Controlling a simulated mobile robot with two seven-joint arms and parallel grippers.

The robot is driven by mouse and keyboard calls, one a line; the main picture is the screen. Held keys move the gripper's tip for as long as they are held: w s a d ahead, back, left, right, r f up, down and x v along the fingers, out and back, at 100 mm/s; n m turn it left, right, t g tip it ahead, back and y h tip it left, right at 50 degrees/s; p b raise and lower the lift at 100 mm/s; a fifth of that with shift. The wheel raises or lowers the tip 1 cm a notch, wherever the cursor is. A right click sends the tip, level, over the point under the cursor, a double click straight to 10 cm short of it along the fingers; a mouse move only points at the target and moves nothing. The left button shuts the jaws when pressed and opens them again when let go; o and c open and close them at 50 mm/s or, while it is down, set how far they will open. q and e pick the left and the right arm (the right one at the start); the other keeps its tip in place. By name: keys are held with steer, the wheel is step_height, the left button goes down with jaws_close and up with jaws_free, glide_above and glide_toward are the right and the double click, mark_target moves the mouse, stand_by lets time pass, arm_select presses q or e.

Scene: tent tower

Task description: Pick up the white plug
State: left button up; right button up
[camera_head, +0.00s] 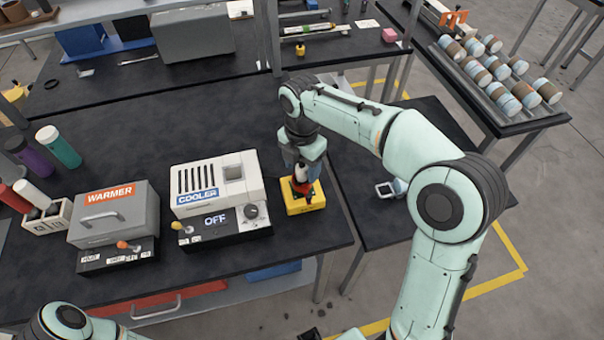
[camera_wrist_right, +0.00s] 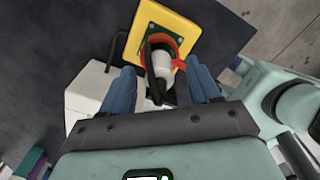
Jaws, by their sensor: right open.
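The white plug (camera_wrist_right: 162,66) stands on a yellow box (camera_wrist_right: 190,27) with a red ring and a green panel, seen in the right wrist view. A black cable runs from the plug. In the head view the plug (camera_head: 300,172) shows small on the yellow box (camera_head: 308,207), partly hidden by my right gripper (camera_head: 303,163). In the right wrist view my right gripper (camera_wrist_right: 161,84) is open, with one blue finger on each side of the plug and visible room between. My left gripper is out of view.
The cooler (camera_head: 218,192) stands just left of the yellow box, and the warmer (camera_head: 115,215) is farther left. The table's right edge is close to the box. A small device (camera_head: 388,190) lies on the right table. The table behind the cooler is mostly clear.

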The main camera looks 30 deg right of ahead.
steer(key=shift+f, duration=0.55)
steer(key=c, duration=1.1)
steer(key=shift+r, duration=0.1)
